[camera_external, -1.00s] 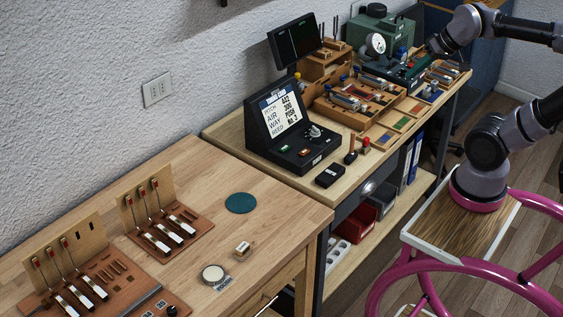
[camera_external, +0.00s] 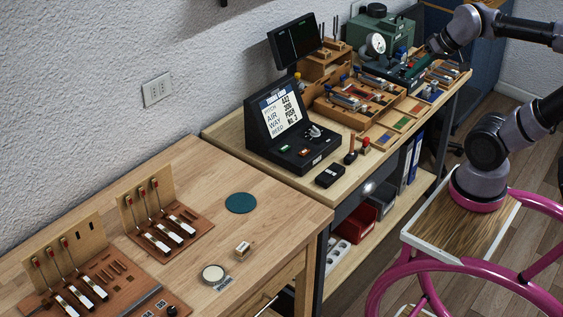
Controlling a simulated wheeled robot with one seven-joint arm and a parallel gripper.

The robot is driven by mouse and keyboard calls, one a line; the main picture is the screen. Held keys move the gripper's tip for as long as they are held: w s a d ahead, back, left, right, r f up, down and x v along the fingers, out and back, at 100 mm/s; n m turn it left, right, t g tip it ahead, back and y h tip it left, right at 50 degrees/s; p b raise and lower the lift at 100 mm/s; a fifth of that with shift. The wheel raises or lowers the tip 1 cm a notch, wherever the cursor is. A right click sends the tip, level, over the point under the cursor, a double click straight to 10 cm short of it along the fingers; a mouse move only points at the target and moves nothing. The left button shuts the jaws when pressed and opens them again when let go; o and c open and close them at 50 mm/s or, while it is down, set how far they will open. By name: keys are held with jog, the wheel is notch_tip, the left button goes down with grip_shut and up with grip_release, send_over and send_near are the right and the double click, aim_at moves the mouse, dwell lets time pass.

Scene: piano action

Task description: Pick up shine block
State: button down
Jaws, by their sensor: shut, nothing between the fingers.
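My gripper (camera_external: 430,51) is at the far end of the workbench, small and partly lost against the dark parts behind it. It is shut and empty, close to the green machine (camera_external: 402,72) and the trays. I cannot tell for certain which piece is the shine block. A small wooden block with a pale face (camera_external: 243,248) lies on the near table, far from my gripper. Several small coloured pieces (camera_external: 402,124) lie on the far workbench, too small to identify.
A black console with a sign (camera_external: 283,128) and a wooden tray rack (camera_external: 352,112) crowd the far workbench (camera_external: 232,127). The near table (camera_external: 200,172) holds key-lever stands (camera_external: 165,232), a green disc (camera_external: 241,203) and a round pale-topped piece (camera_external: 213,273). Its middle is mostly clear.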

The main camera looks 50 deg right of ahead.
dwell(0.3)
jog(key=shift+c, duration=2.2)
grip_release()
